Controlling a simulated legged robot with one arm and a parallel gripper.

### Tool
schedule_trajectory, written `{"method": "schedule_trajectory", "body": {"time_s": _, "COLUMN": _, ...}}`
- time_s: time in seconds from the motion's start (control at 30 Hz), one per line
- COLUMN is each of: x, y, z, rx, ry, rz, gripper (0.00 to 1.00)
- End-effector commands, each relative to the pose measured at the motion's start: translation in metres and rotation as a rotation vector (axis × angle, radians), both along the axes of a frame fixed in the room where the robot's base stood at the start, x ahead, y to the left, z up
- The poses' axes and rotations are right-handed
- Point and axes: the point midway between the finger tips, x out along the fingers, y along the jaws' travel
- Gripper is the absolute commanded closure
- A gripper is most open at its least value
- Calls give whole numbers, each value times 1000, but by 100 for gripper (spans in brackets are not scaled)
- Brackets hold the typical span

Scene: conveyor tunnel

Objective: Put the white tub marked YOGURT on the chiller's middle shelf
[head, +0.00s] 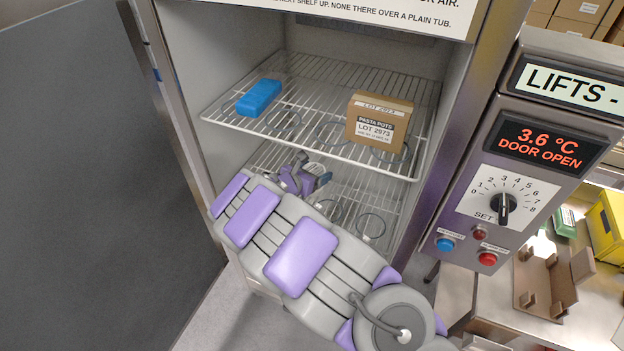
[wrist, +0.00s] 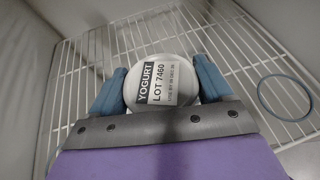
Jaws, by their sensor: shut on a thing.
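The white tub marked YOGURT, LOT 7460 (wrist: 160,82) is between the blue fingers of my gripper (wrist: 160,90) in the wrist view. My gripper (head: 306,178) is shut on it inside the open chiller, below the upper visible wire shelf (head: 300,142) and over a lower wire shelf (head: 345,193). In the head view only a pale bit of the tub (head: 315,168) shows behind the fingers. I cannot tell whether the tub touches the lower shelf, or which shelf counts as the middle one.
The upper visible shelf holds a blue block (head: 259,97) and a PASTA POTS box, LOT 2973 (head: 379,122). A ring mark (wrist: 285,97) lies right of the tub on bare wire. The dark door (head: 90,170) stands open at left. The display (head: 546,142) reads 3.6 °C, DOOR OPEN.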

Motion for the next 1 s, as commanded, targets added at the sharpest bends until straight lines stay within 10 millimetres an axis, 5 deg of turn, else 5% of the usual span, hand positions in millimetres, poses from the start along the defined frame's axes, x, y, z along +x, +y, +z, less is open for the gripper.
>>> {"method": "schedule_trajectory", "body": {"time_s": 0.2, "x": 8, "y": 4, "z": 0, "rx": 3, "ry": -4, "rz": -2, "gripper": 84}}
{"method": "schedule_trajectory", "body": {"time_s": 0.43, "x": 7, "y": 4, "z": -36, "rx": -2, "ry": 0, "rz": -1, "gripper": 84}}
{"method": "schedule_trajectory", "body": {"time_s": 0.77, "x": 7, "y": 5, "z": -36, "rx": -2, "ry": -2, "rz": -1, "gripper": 84}}
{"method": "schedule_trajectory", "body": {"time_s": 0.8, "x": 7, "y": 5, "z": -36, "rx": -1, "ry": -2, "rz": -1, "gripper": 18}}
{"method": "schedule_trajectory", "body": {"time_s": 1.0, "x": 7, "y": 4, "z": -36, "rx": 0, "ry": -2, "rz": -2, "gripper": 0}}
